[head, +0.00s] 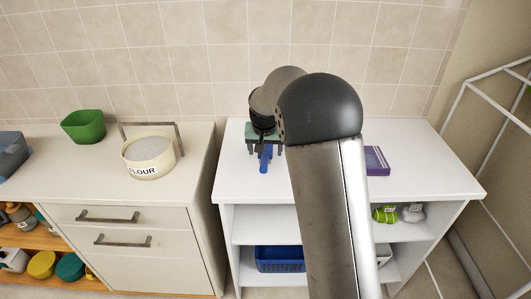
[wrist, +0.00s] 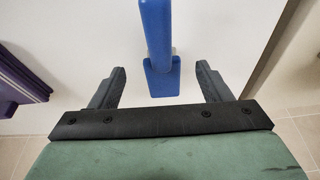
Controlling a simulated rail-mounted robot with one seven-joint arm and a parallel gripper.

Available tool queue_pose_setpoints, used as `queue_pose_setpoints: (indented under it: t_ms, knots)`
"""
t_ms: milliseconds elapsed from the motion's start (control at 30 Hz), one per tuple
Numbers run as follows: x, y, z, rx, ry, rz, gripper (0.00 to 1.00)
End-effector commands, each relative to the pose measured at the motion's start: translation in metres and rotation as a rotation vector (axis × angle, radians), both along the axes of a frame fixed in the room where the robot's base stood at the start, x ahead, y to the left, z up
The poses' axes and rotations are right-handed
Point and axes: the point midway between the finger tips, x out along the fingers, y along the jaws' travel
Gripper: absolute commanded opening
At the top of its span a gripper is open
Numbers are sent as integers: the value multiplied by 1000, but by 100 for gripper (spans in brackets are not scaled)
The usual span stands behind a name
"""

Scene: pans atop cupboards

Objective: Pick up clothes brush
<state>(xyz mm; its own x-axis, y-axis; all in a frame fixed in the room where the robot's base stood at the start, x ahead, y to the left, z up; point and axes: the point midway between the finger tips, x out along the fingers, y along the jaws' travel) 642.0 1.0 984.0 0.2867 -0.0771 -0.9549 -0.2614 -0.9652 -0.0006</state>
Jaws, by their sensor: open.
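The clothes brush, a blue long-handled thing, (head: 265,160) lies on the white cupboard top on the right. In the wrist view the blue brush (wrist: 160,45) runs from the top edge down to a wider end between my fingers. My gripper (head: 265,152) is over the brush in the head view, with its fingers pointing down. In the wrist view my gripper (wrist: 161,83) is open, one finger on each side of the brush, with gaps on both sides. I cannot tell how high the fingers are above the top.
A purple box or book (head: 376,161) lies right of my arm, also at left in the wrist view (wrist: 22,82). A flour pot (head: 149,156) and green bowl (head: 84,126) stand on the left counter. A gap separates the cupboards. A tiled wall stands behind.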

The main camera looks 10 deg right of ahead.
Motion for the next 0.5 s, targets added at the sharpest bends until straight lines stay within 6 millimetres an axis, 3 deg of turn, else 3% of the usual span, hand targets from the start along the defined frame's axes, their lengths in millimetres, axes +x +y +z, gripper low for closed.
queue_pose_setpoints:
  t_ms: [300, 500]
  knots:
    - [12, -2, -41, 0, 3, 0, 71]
    - [14, -2, -46, 0, 0, 0, 71]
